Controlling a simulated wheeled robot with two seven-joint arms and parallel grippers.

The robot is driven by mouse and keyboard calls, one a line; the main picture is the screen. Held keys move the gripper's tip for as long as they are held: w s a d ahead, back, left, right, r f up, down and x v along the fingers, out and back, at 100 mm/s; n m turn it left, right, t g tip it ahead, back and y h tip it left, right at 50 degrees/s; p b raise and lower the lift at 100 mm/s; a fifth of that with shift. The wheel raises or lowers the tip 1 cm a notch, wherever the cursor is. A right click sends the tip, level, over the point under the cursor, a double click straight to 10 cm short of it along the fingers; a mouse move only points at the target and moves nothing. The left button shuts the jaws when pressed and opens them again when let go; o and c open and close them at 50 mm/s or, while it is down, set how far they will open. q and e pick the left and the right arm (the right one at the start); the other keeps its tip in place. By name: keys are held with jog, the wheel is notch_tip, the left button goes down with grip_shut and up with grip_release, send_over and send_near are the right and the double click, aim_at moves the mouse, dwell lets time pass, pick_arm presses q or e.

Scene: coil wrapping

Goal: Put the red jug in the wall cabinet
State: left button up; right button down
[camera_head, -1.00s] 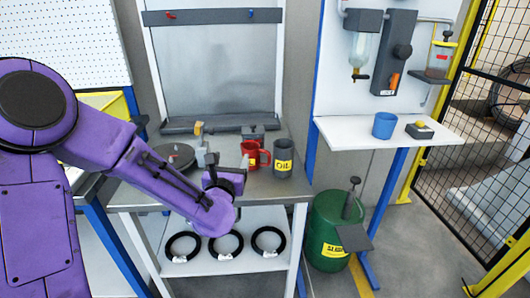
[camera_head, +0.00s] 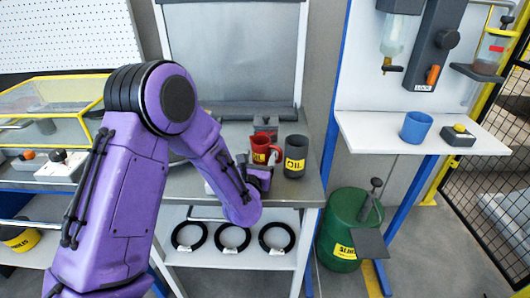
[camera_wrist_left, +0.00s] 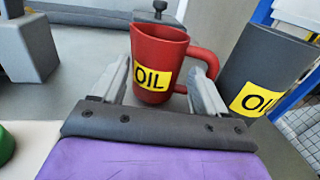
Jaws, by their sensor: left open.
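The red jug (camera_head: 262,148) with a yellow OIL label stands upright on the grey workbench (camera_head: 300,192). In the left wrist view the jug (camera_wrist_left: 156,58) is straight ahead, its handle to the right. My left gripper (camera_wrist_left: 158,85) is open, with one finger on each side of the jug's lower part as seen there; I cannot tell whether they touch it. In the head view the left gripper (camera_head: 258,172) is just in front of the jug and partly hidden by my arm. No wall cabinet can be made out for certain. My right gripper is not in view.
A dark grey OIL jug (camera_head: 295,156) stands close to the right of the red jug. A grey block-like object (camera_head: 265,125) is behind it. A white shelf (camera_head: 370,130) at the right holds a blue cup (camera_head: 415,127). A green drum (camera_head: 340,232) stands below.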

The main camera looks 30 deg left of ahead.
aim_at(259, 154)
pick_arm(q)
jog(key=x, duration=0.4)
jog(key=shift+w+a+p, duration=0.2)
jog(key=shift+w+p, duration=0.1)
jog(key=shift+p, duration=0.05)
jog(key=c, duration=0.9)
jog(key=shift+r, duration=0.15)
